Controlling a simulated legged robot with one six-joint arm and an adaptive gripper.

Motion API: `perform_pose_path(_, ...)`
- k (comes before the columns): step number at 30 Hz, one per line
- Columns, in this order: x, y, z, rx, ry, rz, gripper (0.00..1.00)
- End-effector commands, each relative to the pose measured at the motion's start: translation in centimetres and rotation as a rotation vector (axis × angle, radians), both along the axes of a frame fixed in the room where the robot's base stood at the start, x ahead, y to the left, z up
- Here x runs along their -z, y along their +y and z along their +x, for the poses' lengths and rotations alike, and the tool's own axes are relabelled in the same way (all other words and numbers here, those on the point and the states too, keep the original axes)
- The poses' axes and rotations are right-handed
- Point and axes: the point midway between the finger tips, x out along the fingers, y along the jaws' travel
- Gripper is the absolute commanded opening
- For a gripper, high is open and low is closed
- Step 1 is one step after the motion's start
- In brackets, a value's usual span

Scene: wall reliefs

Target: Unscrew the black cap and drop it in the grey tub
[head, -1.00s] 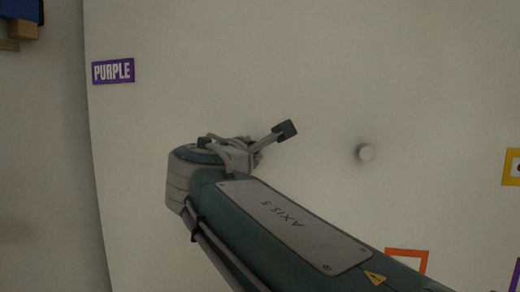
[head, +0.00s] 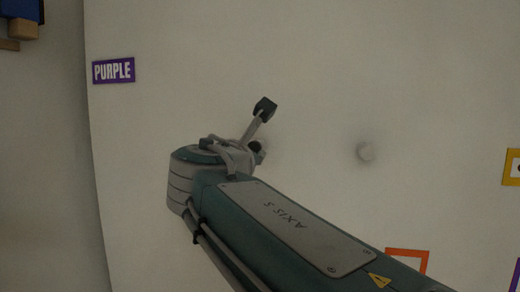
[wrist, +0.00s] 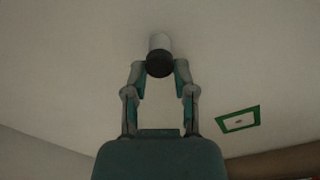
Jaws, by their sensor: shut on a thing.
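In the wrist view the black cap (wrist: 160,65) is on the end of a short white stub (wrist: 160,41) that stands out from the pale wall. My gripper (wrist: 160,74) has one finger on each side of the cap and is shut on it. The grey tub is not seen in any view.
A PURPLE sign (head: 114,70) is at upper left. An orange frame (head: 407,258) and a yellow frame (head: 512,167) are at right. A green frame (wrist: 238,120) shows in the wrist view.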

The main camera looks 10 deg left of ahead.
Motion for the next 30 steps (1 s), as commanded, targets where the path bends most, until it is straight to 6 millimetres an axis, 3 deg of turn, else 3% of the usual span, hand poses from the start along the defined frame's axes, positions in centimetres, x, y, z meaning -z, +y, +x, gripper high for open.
perform_pose_path(5,0.27,-0.33,0.11,0.010,0.011,-0.061,0.00)
perform_pose_path(15,0.20,-0.59,0.03,0.010,0.040,-0.419,0.00)
perform_pose_path(26,0.12,-0.71,0.01,0.011,0.043,-0.462,0.00)
perform_pose_path(30,0.06,-0.81,-0.03,0.011,0.053,-0.599,0.00)
